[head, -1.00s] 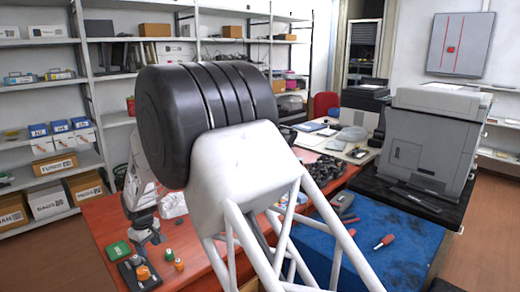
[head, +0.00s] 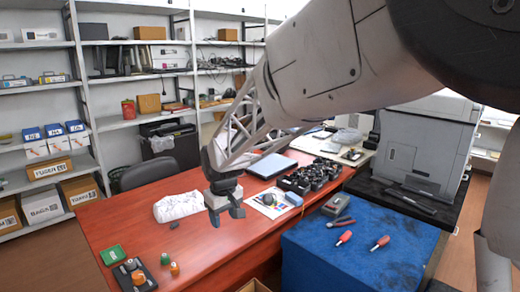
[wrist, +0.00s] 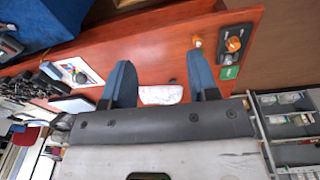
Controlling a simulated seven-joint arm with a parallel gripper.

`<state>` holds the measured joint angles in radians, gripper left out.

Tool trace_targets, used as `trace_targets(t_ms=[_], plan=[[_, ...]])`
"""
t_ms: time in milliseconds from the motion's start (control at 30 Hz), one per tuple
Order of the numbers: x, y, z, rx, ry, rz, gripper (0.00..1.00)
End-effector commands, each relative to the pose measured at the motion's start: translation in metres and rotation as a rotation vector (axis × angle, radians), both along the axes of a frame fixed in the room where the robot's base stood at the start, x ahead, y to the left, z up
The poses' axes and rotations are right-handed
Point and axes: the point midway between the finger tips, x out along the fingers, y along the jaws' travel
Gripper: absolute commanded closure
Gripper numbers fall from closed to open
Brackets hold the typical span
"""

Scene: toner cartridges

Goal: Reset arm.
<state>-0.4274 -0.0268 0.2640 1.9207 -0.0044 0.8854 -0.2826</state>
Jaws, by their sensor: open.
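My gripper (head: 228,212) hangs over the red desk (head: 150,240) in the head view, pointing down, with its jaws apart and nothing between them. In the wrist view my gripper (wrist: 158,80) shows two blue-grey fingers spread wide over the red desk top. A cluster of black toner cartridges (head: 308,177) lies on the desk to the right of my gripper. The cartridges also show at the left edge of the wrist view (wrist: 25,85).
A crumpled white bag (head: 178,206) lies left of the gripper. Orange-knobbed items (head: 137,277) and a green box (head: 112,255) sit at the desk's front left. A blue-covered table (head: 350,250) with red-handled tools and a large grey printer (head: 425,150) stand at right.

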Motion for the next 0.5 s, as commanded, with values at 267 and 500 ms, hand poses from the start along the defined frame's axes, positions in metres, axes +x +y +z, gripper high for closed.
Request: trace_targets(t_ms=[267,500], plan=[[-0.046,-0.076,0.033,0.015,-0.023,-0.133,0.46],[-0.093,-0.132,0.052,0.027,-0.042,-0.248,0.46]])
